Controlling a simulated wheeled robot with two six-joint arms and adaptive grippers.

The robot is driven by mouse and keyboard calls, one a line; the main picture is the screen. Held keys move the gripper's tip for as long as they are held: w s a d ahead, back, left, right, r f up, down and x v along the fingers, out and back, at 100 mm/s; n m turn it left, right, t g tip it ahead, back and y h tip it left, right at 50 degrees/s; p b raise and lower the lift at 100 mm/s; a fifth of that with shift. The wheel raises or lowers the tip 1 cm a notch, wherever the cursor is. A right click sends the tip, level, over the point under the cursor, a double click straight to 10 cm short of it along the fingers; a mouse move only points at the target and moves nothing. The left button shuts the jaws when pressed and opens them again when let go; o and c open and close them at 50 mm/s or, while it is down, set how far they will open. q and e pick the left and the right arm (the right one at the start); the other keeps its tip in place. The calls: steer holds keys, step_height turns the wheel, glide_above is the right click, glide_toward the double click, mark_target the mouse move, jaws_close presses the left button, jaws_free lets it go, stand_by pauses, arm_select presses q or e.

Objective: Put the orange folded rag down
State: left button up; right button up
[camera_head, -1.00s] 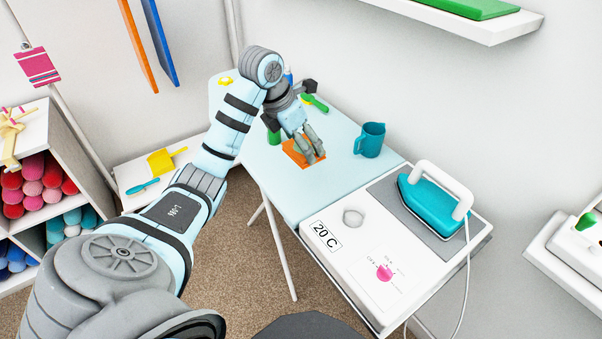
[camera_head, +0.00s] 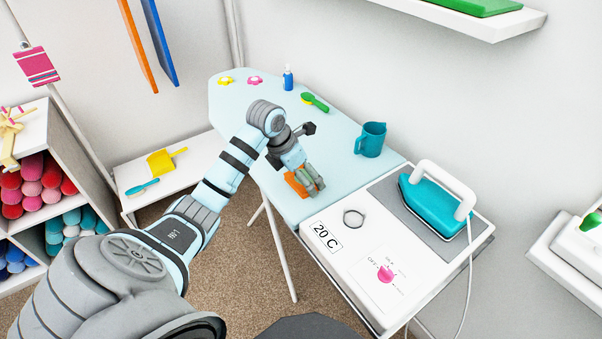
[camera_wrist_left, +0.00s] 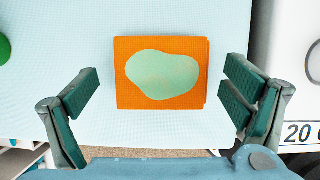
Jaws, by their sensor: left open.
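The orange folded rag (camera_head: 295,184) lies on the pale blue ironing board, close to its front left edge and left of the iron's white base. In the left wrist view the rag (camera_wrist_left: 162,75) is a flat square with a pale green patch, lying on the board. My left gripper (camera_head: 312,180) is just over it and partly hides it in the head view. In the left wrist view its two fingers (camera_wrist_left: 161,88) are spread wide, one on each side of the rag, with gaps to both. My right gripper is not in view.
The ironing board (camera_head: 345,172) holds a teal mug (camera_head: 370,139), a green brush (camera_head: 316,102) and a blue bottle (camera_head: 288,78). The white base (camera_head: 360,248) with the teal iron (camera_head: 437,205) stands to the right. A green round thing (camera_wrist_left: 4,49) is at the wrist view's left.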

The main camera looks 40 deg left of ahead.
arm_select(q)
steer(key=shift+s+b, duration=0.1)
steer(key=shift+b, duration=0.2)
steer(key=p+v, duration=0.1)
steer(key=v, duration=1.3)
steer(key=shift+w+r, duration=0.2)
steer(key=shift+a, duration=0.15)
